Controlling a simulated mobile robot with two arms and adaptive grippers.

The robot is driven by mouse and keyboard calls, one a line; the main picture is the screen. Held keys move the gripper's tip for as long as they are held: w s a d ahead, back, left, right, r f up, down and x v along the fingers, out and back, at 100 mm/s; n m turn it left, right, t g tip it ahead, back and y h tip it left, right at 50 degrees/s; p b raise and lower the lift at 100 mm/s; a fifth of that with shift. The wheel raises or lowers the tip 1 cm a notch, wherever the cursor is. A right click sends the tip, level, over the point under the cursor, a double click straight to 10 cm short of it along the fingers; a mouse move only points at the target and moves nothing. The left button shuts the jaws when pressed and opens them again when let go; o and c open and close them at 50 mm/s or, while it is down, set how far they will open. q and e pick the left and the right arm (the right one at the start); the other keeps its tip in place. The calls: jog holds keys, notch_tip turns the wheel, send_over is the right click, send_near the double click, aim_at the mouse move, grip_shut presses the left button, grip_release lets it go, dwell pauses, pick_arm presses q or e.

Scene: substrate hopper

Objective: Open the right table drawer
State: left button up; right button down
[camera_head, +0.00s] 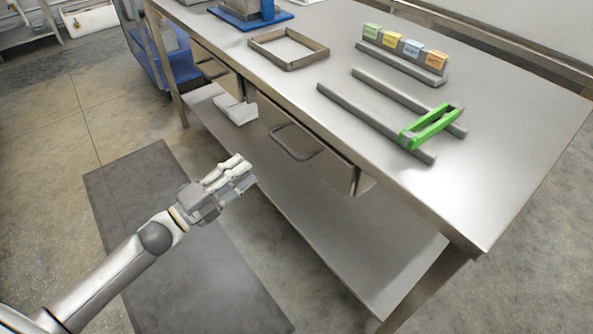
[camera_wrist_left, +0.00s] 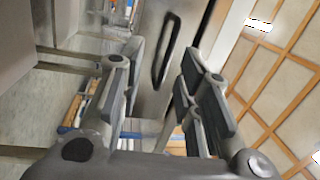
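The right table drawer (camera_head: 325,160) is a steel box front under the tabletop edge, and it looks shut. Its bar handle (camera_head: 295,145) faces the aisle. My left gripper (camera_head: 240,172) is in front of and below the handle, apart from it. In the left wrist view my left gripper (camera_wrist_left: 166,78) is open and empty, its fingers spread. The dark handle (camera_wrist_left: 166,50) shows beyond the fingertips, between the two fingers in the picture. My right gripper is in neither view.
The steel table (camera_head: 440,200) has a lower shelf (camera_head: 350,235) beneath the drawers. A left drawer (camera_head: 212,68) is farther back. A green piece on rails (camera_head: 432,126), labelled blocks (camera_head: 403,47) and a metal frame (camera_head: 288,48) are on top. The mat (camera_head: 180,240) is clear.

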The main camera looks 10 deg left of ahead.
aim_at(284, 144)
pick_arm(q)
jog(key=shift+m+g+h, duration=0.4)
jog(key=shift+m+h, duration=0.5)
jog(key=x, duration=0.4)
jog(key=s+d+r+x, duration=0.1)
jog(key=x, duration=0.6)
jog(key=shift+d+r+b, duration=0.25)
jog(key=shift+d+b, duration=0.05)
jog(key=shift+d, duration=0.1)
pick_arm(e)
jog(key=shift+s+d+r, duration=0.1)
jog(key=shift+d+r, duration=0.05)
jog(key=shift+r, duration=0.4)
pick_arm(q)
jog(key=shift+c, duration=0.2)
grip_shut()
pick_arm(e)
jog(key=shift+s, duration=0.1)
